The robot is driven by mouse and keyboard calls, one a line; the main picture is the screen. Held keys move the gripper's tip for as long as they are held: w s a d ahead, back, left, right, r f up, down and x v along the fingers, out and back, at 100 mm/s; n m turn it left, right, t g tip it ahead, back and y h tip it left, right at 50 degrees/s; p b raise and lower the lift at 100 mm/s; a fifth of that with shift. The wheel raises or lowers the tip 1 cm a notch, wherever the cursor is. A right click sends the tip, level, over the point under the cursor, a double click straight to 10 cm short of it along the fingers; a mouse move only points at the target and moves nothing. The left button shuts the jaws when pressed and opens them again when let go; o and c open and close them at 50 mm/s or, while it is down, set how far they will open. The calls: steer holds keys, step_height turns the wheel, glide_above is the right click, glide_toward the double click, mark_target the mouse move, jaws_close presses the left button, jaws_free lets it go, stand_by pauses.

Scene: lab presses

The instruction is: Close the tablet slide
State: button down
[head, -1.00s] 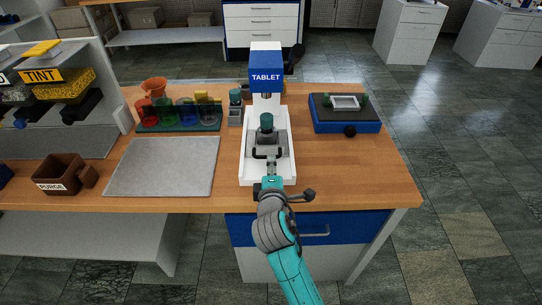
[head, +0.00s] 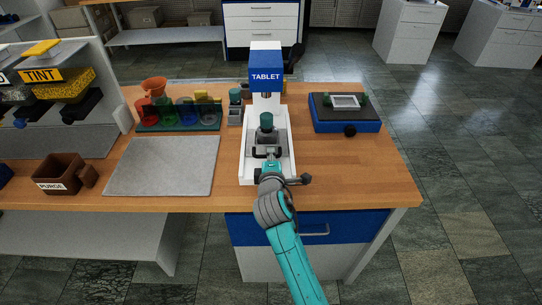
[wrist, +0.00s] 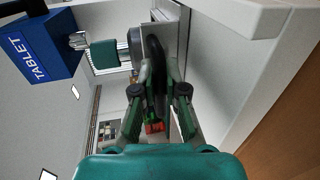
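The tablet press (head: 265,85) is white with a blue TABLET head, which also shows in the wrist view (wrist: 38,47). Its grey slide (head: 281,143) sits forward on the white base, carrying a teal-capped part (head: 266,121). The slide has a black loop handle at its front, seen in the wrist view (wrist: 155,72). My gripper (head: 269,163) is at the front of the slide. In the wrist view its fingers (wrist: 158,82) stand apart on either side of the handle. Firm contact with the handle cannot be seen.
A black lever knob (head: 305,179) sticks out right of my gripper. A grey mat (head: 160,166) lies left of the press, and a blue device (head: 345,122) stands right. A rack of coloured cups (head: 180,119) is behind the mat. The front right tabletop is clear.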

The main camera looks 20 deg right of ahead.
mark_target(271, 140)
steer(key=x, duration=0.2)
steer(key=r+x, duration=0.1)
steer(key=x, duration=0.4)
steer(key=shift+w+d+r, duration=0.15)
steer(key=shift+w+r, duration=0.05)
steer(key=shift+w, duration=0.2)
steer(key=shift+r, duration=0.1)
steer(key=c, duration=1.2)
jaws_free()
steer(key=shift+w, duration=0.15)
steer(key=v, duration=1.2)
